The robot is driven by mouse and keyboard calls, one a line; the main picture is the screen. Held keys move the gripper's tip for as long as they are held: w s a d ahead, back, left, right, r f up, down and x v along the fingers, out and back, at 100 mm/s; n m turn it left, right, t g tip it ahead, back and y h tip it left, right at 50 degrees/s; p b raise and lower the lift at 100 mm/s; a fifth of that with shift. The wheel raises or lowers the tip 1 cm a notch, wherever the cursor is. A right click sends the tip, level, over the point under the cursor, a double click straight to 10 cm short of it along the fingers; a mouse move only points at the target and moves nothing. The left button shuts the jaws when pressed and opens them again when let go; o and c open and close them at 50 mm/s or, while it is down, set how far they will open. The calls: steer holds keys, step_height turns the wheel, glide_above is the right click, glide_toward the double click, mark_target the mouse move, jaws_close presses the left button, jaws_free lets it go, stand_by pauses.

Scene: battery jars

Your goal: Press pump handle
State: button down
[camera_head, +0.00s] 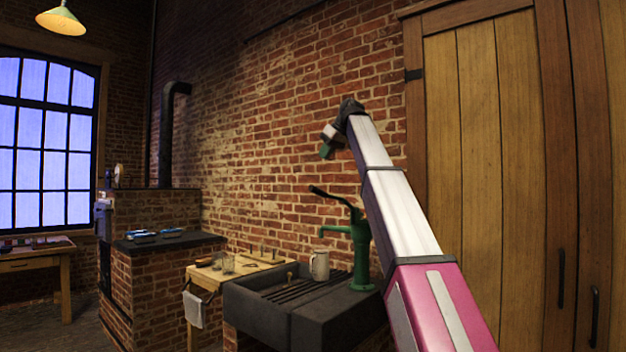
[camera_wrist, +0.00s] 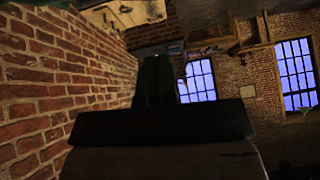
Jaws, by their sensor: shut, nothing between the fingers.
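The green hand pump (camera_head: 361,250) stands at the back right of the dark stone sink (camera_head: 262,316). Its dark pump handle (camera_head: 330,196) slants up and to the left from the pump's top, with its free end raised. My gripper (camera_head: 326,151) is above the handle in the head view, apart from it, near the brick wall. In the wrist view my gripper (camera_wrist: 153,72) shows as shut dark green fingers pointing away, with nothing held. I cannot make out the pump or its handle in the wrist view.
A pale mug (camera_head: 319,265) stands on the sink's ribbed drainboard, left of the pump. A wooden table (camera_head: 205,276) with glasses is left of the sink, beside a brick stove (camera_head: 165,270). The brick wall (camera_wrist: 50,90) is close on the left in the wrist view.

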steer(key=r, duration=0.2)
steer(key=r+g, duration=0.1)
steer(key=shift+w+d+r+m, duration=0.2)
steer(key=shift+w+d+m, duration=0.05)
steer(key=shift+m, duration=0.05)
steer(key=x, duration=1)
steer(key=shift+d+f, duration=0.1)
steer(key=shift+f, duration=0.05)
steer(key=f, duration=0.3)
steer(key=shift+s+d, duration=0.15)
steer(key=shift+s, duration=0.2)
steer(key=shift+f, duration=0.4)
steer(key=shift+s+f, duration=0.1)
